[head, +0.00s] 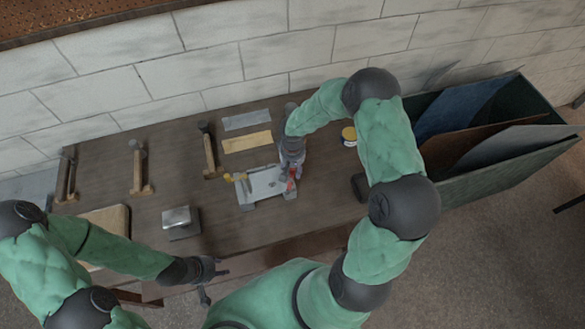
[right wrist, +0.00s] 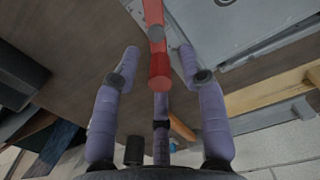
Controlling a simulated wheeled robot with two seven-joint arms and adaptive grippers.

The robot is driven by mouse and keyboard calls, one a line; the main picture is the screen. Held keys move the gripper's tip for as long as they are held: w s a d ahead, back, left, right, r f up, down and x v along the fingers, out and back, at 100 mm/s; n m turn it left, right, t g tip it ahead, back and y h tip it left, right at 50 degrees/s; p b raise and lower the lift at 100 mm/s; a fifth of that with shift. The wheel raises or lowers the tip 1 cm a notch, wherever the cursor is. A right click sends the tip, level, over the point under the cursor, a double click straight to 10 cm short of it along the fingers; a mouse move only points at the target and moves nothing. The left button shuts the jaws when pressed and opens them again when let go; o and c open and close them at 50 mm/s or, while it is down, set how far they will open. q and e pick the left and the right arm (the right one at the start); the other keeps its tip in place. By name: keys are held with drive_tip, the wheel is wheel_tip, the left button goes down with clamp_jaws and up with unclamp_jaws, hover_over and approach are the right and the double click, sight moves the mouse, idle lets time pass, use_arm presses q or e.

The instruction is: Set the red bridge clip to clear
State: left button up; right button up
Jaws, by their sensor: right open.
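The red bridge clip (head: 291,185) is at the right end of a light grey plate fixture (head: 262,187) on the bench, partly covered by my right gripper (head: 291,174) in the head view. In the right wrist view the red clip (right wrist: 158,62) lies between the spread fingers of my right gripper (right wrist: 158,62), beside the grey plate (right wrist: 240,35). Those fingers are open; whether any touches the clip I cannot tell. My left gripper (head: 215,284) hangs at the bench's front edge, fingers apart, with nothing seen between them.
Yellow pieces (head: 243,176) stand at the fixture's left end. Yellow (head: 247,142) and grey (head: 246,120) strips lie behind it. A dark bin of panels (head: 500,165) is at right.

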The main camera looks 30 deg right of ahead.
drive_tip(key=shift+f, duration=0.1)
clamp_jaws()
drive_tip(key=shift+w+a+f+n+b, duration=0.15)
drive_tip(key=shift+n+b, duration=0.15)
drive_tip(key=shift+n, duration=0.25)
drive_tip(key=shift+w+a+r+n+b, duration=0.1)
drive_tip(key=shift+n+b, duration=0.15)
drive_tip(key=shift+n, duration=0.3)
drive_tip(key=shift+w+a+n+b, duration=0.1)
drive_tip(key=shift+a+n+b, duration=0.1)
drive_tip(key=shift+n, duration=0.45)
drive_tip(key=shift+a+n+b, duration=0.1)
drive_tip(key=shift+n+b, duration=0.05)
drive_tip(key=shift+n, duration=0.5)
unclamp_jaws()
